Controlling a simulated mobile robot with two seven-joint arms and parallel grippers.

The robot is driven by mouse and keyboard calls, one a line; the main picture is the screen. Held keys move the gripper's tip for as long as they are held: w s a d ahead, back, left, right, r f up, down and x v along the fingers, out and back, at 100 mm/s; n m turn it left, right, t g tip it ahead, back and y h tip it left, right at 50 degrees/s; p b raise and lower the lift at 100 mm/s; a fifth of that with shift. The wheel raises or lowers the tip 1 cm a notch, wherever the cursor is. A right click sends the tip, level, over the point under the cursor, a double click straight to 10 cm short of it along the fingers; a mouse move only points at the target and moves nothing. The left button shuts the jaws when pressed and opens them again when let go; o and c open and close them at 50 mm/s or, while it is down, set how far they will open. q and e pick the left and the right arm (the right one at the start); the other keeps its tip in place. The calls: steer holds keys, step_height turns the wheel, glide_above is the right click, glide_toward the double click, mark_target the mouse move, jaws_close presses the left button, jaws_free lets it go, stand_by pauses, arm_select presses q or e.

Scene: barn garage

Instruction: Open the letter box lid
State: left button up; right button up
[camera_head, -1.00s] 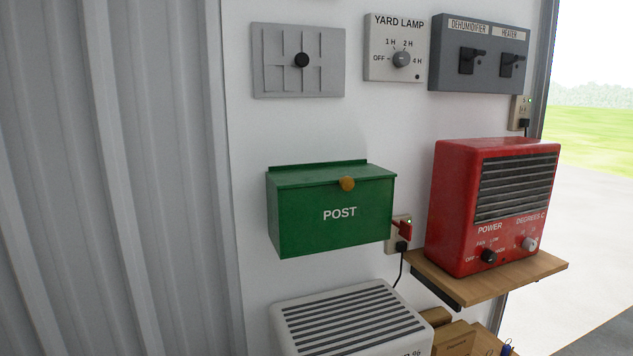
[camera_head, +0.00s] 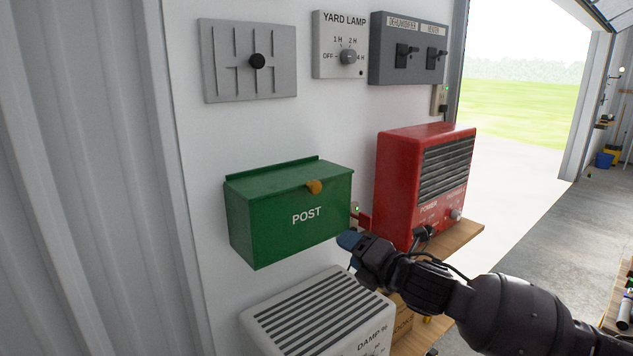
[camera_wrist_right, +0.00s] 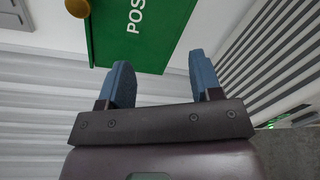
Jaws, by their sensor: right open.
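The green letter box (camera_head: 280,225) marked POST hangs on the white wall. Its lid (camera_head: 270,182) lies shut on top, with a round brass-coloured knob (camera_head: 314,187) at its front edge. My right gripper (camera_head: 350,240) is just in front of the box's lower right corner, apart from the knob and below it. In the right wrist view the two blue fingertips (camera_wrist_right: 158,78) are spread with nothing between them. The box front (camera_wrist_right: 140,40) and the knob (camera_wrist_right: 78,8) show beyond them, the knob at the upper left. My left gripper is not in view.
A red heater (camera_head: 425,185) stands on a wooden shelf (camera_head: 460,236) right of the box, close to my right arm. A white dehumidifier (camera_head: 310,315) stands below the box. Switch panels (camera_head: 408,50) and a gear-pattern plate (camera_head: 225,65) hang above. Free space lies before the box.

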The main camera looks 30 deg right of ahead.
mark_target(317, 188)
step_height(317, 188, up, 10)
steer(key=w+n+t, duration=0.1)
steer(key=n, duration=0.4)
steer(key=w, duration=0.3)
steer(key=w+a+p, duration=0.1)
steer(key=w, duration=0.5)
steer(key=shift+w+a+f+p, duration=0.1)
steer(key=shift+w+a+p, duration=0.05)
steer(key=shift+w+p, duration=0.25)
steer(key=shift+w+a, duration=0.1)
steer(key=shift+w, duration=0.35)
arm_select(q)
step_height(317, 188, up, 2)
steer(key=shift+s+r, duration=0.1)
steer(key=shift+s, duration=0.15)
arm_select(e)
steer(key=shift+c, duration=0.4)
steer(key=c, duration=0.9)
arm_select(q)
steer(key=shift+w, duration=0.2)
arm_select(e)
jaws_close()
